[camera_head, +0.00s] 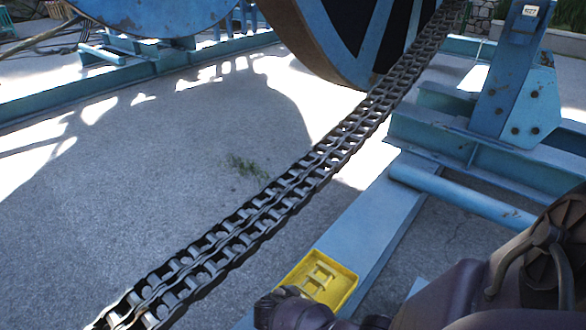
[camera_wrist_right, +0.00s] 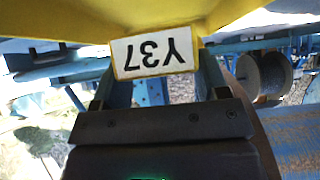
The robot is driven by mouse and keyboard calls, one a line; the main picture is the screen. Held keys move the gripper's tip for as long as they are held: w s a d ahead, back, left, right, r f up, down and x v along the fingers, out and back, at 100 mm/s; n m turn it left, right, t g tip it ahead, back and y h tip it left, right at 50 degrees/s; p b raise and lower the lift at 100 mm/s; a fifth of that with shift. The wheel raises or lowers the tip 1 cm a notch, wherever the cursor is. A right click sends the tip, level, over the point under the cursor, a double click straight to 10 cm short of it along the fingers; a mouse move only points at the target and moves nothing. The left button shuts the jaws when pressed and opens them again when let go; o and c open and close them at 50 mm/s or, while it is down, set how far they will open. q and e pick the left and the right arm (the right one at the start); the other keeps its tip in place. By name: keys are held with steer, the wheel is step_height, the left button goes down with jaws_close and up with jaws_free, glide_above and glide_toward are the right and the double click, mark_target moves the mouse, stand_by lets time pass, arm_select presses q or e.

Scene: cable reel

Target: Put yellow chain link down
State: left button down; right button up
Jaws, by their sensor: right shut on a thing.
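A yellow piece (camera_head: 325,274) shows at bottom centre in the head view, with a raised rim and a yellow H-shaped link form in it. I take it for the yellow chain link; whether link and rimmed part are one piece I cannot tell. My right gripper (camera_head: 290,306) is at its near edge. In the right wrist view the yellow chain link (camera_wrist_right: 60,22) spans the top, with an upside-down white label "Y37" (camera_wrist_right: 152,53). My right gripper (camera_wrist_right: 155,92) is shut on it, one finger on each side of the label. The exact contact is hidden. My left gripper is out of view.
A heavy dark double chain (camera_head: 290,190) runs diagonally from lower left up to the big blue reel (camera_head: 350,40). A pale blue beam (camera_head: 380,215) lies beneath the yellow piece. A blue steel frame (camera_head: 510,90) stands at right. Grey pavement (camera_head: 130,180) at left is clear.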

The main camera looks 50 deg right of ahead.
steer(key=shift+f, duration=0.55)
step_height(320, 180, down, 4)
steer(key=shift+s+r+b, duration=0.15)
steer(key=shift+r+b, duration=0.1)
steer(key=shift+b, duration=0.85)
steer(key=shift+f, duration=0.3)
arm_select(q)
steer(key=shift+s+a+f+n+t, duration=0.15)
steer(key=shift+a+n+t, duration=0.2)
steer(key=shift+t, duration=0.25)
arm_select(e)
steer(key=shift+w+r, duration=0.1)
steer(key=shift+w, duration=0.15)
steer(key=o, duration=0.8)
steer(key=shift+s+f+b, duration=0.1)
steer(key=shift+f+b, duration=0.15)
steer(key=shift+b, duration=0.1)
steer(key=o, duration=0.5)
steer(key=shift+r, duration=0.1)
steer(key=shift+c, duration=0.2)
